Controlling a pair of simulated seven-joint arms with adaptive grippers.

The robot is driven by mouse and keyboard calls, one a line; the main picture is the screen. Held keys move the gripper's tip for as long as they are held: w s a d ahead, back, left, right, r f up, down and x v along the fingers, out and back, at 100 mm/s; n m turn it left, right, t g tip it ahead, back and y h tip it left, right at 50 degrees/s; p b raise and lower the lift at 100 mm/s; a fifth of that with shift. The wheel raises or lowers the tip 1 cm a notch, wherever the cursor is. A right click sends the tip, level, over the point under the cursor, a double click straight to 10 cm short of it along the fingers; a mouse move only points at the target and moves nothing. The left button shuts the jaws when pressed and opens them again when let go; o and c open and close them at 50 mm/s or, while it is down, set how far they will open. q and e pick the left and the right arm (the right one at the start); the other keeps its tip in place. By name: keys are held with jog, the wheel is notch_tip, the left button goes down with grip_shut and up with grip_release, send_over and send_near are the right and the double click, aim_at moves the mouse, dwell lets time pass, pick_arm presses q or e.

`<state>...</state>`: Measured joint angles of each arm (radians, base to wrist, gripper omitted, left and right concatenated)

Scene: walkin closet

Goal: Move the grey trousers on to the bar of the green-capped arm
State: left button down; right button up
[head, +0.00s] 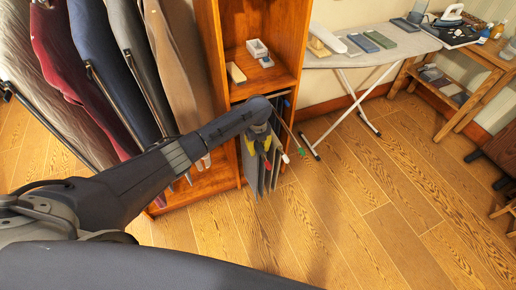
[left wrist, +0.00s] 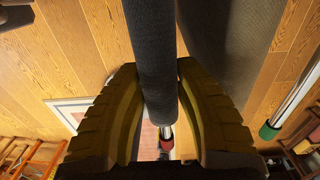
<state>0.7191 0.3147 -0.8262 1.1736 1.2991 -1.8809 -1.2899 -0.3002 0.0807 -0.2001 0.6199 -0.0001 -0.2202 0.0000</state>
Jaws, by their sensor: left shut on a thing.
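My left gripper (head: 262,143) is at the trouser rack in the wooden cabinet. In the left wrist view, its yellow-and-black fingers (left wrist: 160,100) close from both sides on the dark grey trousers (left wrist: 155,50), folded over a bar. A red-capped bar end (left wrist: 166,132) shows beyond the fold, in line with it. The green-capped arm (left wrist: 270,130) is a metal bar to the right, apart from the gripper; its visible length is bare. Its green cap also shows in the head view (head: 302,151). Grey cloth (head: 262,176) hangs below the gripper. My right gripper is out of view.
Hung garments (head: 120,70) fill the left. The wooden cabinet (head: 205,30) holds small boxes on a shelf. An ironing board (head: 370,45) stands at the back right, beside a wooden table (head: 485,60). The wooden floor (head: 370,200) at right is clear.

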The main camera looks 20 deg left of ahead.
pick_arm(q)
jog(key=shift+r, duration=0.2)
jog(key=shift+s+d, duration=0.7)
jog(key=shift+s, duration=0.1)
jog(key=s+d, duration=1.9)
jog(key=s, duration=0.3)
jog(key=shift+s, duration=0.25)
dwell(1.2)
dwell(0.4)
